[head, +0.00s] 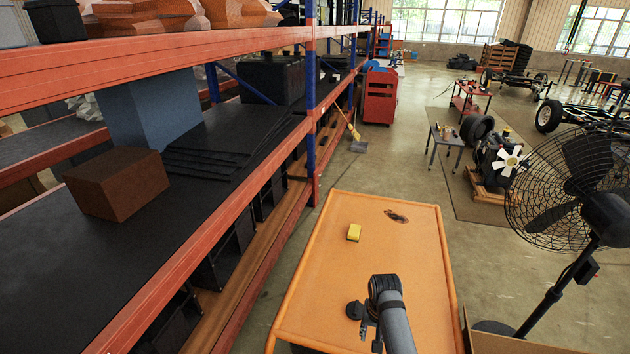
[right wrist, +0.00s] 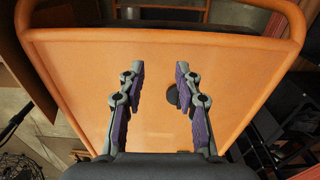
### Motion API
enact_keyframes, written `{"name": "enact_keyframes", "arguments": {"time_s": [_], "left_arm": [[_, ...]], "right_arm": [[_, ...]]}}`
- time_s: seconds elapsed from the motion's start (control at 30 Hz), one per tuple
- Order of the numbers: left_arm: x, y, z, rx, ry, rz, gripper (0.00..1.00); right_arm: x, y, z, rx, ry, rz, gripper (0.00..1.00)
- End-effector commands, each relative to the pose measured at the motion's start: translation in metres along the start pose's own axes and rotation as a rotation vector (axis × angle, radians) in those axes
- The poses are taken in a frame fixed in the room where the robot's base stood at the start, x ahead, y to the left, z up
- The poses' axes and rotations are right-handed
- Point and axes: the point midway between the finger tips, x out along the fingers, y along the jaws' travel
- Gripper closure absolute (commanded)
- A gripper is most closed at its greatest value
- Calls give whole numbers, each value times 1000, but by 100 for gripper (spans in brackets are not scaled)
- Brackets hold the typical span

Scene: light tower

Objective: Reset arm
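My right gripper (head: 370,328) is low in the head view, above the orange cart top (head: 330,270). In the right wrist view its two fingers (right wrist: 158,75) are spread apart with nothing between them, over the bare cart top (right wrist: 150,55). A dark round thing (head: 355,310) lies beside the gripper in the head view; it also shows in the right wrist view (right wrist: 172,97), partly behind a finger. My left gripper is not in view.
A steel shelf rack (head: 200,265) with a brown box (head: 118,184) and a blue box (head: 152,108) stands left of the cart. A large fan (head: 570,195) stands on the right. A dark mark or small thing (head: 396,216) is at the cart's back. Open floor lies beyond.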

Motion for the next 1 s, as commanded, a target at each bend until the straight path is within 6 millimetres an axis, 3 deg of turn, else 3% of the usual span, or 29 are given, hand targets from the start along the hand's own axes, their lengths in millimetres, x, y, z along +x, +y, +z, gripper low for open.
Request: {"name": "enact_keyframes", "arguments": {"time_s": [0.1,0.2,0.37,0.6,1.0], "left_arm": [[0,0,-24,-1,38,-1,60],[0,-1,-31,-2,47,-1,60],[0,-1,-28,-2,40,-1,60],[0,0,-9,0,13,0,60],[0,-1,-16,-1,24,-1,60]], "right_arm": [[1,16,10,-7,21,2,66],[0,30,19,-16,44,4,66],[-6,58,41,-45,90,12,66],[-30,94,79,-121,170,30,66],[-89,122,140,-287,281,45,66]]}}
